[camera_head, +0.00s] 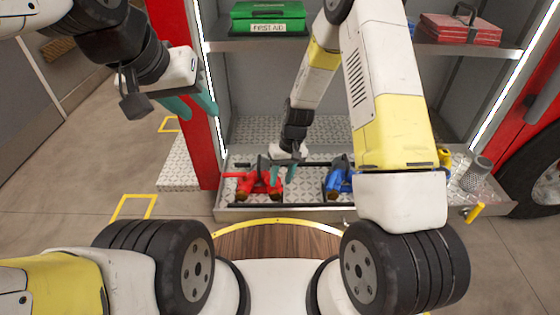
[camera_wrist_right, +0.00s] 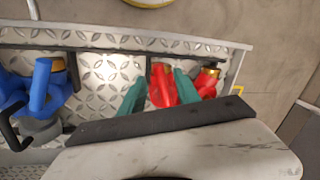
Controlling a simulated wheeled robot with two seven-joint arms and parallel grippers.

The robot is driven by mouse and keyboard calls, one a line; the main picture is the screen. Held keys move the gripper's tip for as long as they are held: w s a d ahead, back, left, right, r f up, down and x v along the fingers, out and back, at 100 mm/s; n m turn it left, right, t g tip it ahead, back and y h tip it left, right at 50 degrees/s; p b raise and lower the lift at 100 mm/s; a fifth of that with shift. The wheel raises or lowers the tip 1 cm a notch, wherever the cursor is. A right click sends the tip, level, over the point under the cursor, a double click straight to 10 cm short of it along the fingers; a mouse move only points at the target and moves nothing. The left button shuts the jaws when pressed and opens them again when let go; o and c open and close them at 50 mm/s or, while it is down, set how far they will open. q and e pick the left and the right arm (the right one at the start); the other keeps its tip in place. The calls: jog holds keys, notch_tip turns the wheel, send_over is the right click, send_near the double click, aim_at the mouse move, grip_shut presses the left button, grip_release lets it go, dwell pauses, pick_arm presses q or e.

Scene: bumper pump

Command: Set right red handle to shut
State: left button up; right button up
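A red valve fitting (camera_head: 250,184) with a red handle lies on the diamond-plate tray at the left in the head view. In the right wrist view the red handle (camera_wrist_right: 162,86) shows between my right fingers, and another red part with a brass end (camera_wrist_right: 208,80) is beside it. My right gripper (camera_head: 285,172) is at the right side of the red fitting, fingers pointing down. In the wrist view its teal fingers (camera_wrist_right: 160,92) are apart with a gap beside the red handle; contact cannot be told. My left gripper (camera_head: 190,105) is open and empty, high at the left.
A blue valve fitting (camera_head: 340,176) lies right of the red one, also in the wrist view (camera_wrist_right: 38,95). A tray rim (camera_head: 290,211) runs along the front. A red post (camera_head: 180,80) stands at the left. A green first aid case (camera_head: 268,17) is on the shelf.

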jog(key=shift+a+f, duration=0.25)
jog(key=shift+f, duration=0.8)
jog(key=shift+c, duration=0.5)
grip_shut()
